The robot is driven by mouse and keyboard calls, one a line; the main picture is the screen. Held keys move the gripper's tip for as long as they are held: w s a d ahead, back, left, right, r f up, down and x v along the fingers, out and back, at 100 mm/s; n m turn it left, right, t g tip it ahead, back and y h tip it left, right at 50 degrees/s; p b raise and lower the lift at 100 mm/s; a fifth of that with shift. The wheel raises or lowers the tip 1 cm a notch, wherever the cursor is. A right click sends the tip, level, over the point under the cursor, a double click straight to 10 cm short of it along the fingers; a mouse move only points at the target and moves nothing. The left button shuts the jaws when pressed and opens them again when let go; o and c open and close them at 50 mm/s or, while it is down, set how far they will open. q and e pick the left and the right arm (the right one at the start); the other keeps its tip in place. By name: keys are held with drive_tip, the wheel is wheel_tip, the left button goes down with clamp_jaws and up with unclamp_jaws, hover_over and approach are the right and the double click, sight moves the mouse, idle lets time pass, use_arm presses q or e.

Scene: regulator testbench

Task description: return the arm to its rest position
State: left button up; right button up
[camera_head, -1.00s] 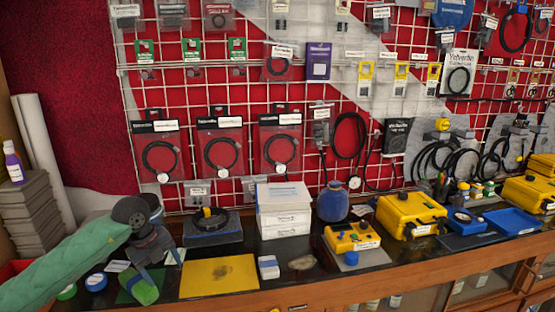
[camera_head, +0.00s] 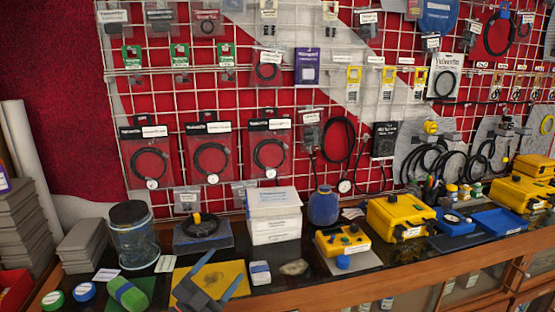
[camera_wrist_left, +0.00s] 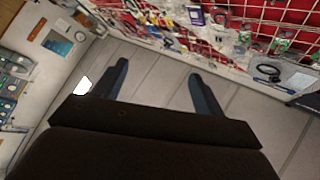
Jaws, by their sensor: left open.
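My left gripper (camera_head: 224,266) is low in the head view, in front of the yellow mat (camera_head: 238,268) and hiding part of it. Its two blue-grey fingers are spread apart with nothing between them. In the left wrist view, the open gripper (camera_wrist_left: 158,68) points over bare grey floor, with the bench and wall rack beyond it. The rest of my left arm is out of the head view. My right gripper is in neither view.
A wire rack with hanging packs rises behind.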

use_arm(q)
drive_tip(key=s+a+f+n+g+y, duration=0.1)
drive_tip(key=s+a+f+n+y, duration=0.2)
drive_tip(key=a+f+n+y, duration=0.35)
drive_tip(key=s+a+f+n+g+y, duration=0.1)
drive_tip(key=s+a+f+n+y, duration=0.25)
drive_tip(key=f+n+y, duration=0.55)
drive_tip(key=s+d+f+g+h, duration=0.1)
drive_tip(key=s+f+g, duration=0.6)
drive_tip(key=s, duration=0.4)
drive_tip(key=s+d+f+g, duration=0.1)
drive_tip(key=s+f+g, duration=0.4)
drive_tip(key=s+f, duration=0.5)
drive_tip(key=s+d+f+g, duration=0.1)
drive_tip(key=d+f, duration=0.1)
drive_tip(key=f, duration=0.7)
drive_tip(key=s+d+f+g+h, duration=0.1)
drive_tip(key=s+d+f, duration=0.1)
drive_tip(key=f, duration=0.8)
drive_tip(key=shift+s+d+m+g, duration=0.25)
drive_tip(key=shift+d+m, duration=0.2)
drive_tip(key=shift+d, duration=0.3)
drive_tip(key=shift+w, duration=0.1)
